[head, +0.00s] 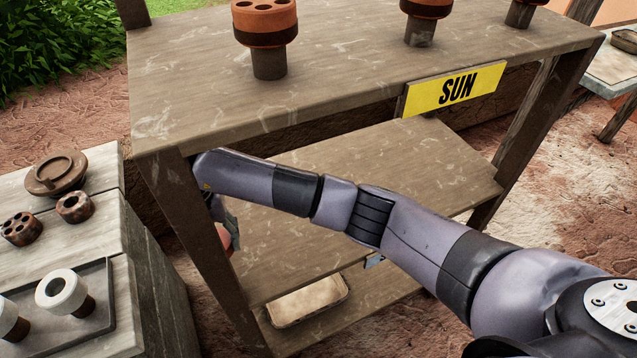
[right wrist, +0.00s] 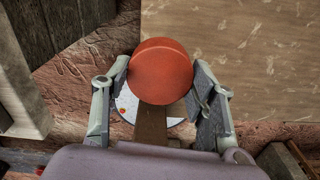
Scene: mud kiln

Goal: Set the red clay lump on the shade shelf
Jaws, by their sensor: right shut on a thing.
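The red clay lump (right wrist: 160,70) is a smooth, rounded orange-red piece held between the fingers of my right gripper (right wrist: 161,82), which is shut on it. In the head view only a bit of the lump (head: 233,238) shows, beside the rack's front left post. My right arm reaches across the front of the rack, and the gripper there is mostly hidden. No shelf label reading shade shows. Beneath the top board marked SUN is a bare middle shelf (head: 400,165). My left gripper is not in view.
Clay pieces with holes (head: 265,22) stand on the top board beside the yellow SUN sign (head: 455,89). A pale tray (head: 307,300) lies on the lowest board. The left post (head: 195,240) stands close to my gripper.

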